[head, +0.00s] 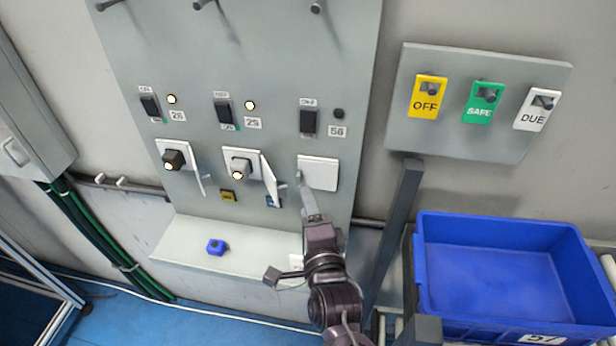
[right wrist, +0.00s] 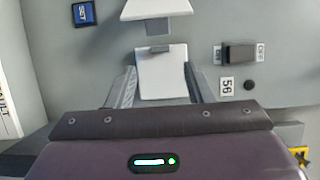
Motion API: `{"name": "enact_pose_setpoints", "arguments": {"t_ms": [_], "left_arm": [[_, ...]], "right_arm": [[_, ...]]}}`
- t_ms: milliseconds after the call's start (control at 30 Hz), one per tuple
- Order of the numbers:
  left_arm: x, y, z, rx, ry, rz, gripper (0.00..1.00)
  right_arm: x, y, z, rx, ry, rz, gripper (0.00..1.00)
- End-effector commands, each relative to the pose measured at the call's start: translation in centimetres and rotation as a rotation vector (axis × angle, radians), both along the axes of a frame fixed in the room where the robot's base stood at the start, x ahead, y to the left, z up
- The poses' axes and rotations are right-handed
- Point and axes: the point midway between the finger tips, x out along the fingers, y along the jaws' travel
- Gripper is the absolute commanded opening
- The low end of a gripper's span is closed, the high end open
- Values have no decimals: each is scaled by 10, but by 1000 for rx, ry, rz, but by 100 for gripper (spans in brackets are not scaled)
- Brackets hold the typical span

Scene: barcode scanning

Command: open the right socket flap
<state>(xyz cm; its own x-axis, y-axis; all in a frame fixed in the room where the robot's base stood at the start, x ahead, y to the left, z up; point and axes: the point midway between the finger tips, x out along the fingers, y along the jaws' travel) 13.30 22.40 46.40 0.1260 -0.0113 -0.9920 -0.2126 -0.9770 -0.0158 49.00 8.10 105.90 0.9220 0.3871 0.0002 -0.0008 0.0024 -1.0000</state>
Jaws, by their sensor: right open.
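The right socket flap (head: 318,172) is a white square cover, lying closed against the grey panel below the switch marked 56. It also shows in the right wrist view (right wrist: 162,80), with a small grey strip at its upper edge. My right gripper (head: 306,190) is open at the flap's lower left in the head view. In the right wrist view my right gripper (right wrist: 158,85) has one finger on each side of the flap, and nothing is held. Contact with the flap cannot be told. My left gripper is not in view.
The middle socket's flap (head: 269,180) stands open beside the right socket. The left socket flap (head: 199,170) is open too. A small blue object (head: 216,247) lies on the ledge below. A blue crate (head: 500,215) stands at right, under the tag board (head: 455,140).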

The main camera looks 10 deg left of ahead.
Motion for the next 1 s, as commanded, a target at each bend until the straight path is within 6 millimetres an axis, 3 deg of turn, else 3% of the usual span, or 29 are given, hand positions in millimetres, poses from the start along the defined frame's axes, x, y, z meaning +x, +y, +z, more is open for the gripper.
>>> {"name": "enact_pose_setpoints", "arguments": {"t_ms": [100, 267, 367, 600, 767, 1000], "left_arm": [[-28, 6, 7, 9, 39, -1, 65], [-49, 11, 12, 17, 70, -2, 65], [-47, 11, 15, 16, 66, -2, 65], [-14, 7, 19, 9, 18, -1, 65], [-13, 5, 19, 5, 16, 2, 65], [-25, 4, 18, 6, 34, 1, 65]], "right_arm": [[20, 8, 5, -2, -4, -1, 47], [43, 17, 3, -2, -2, -1, 47], [53, 21, 2, -3, -1, -1, 47], [60, 25, 0, -1, 1, -1, 47], [60, 24, 0, -1, 0, -1, 47], [60, 24, 0, -2, 0, -1, 16]]}}
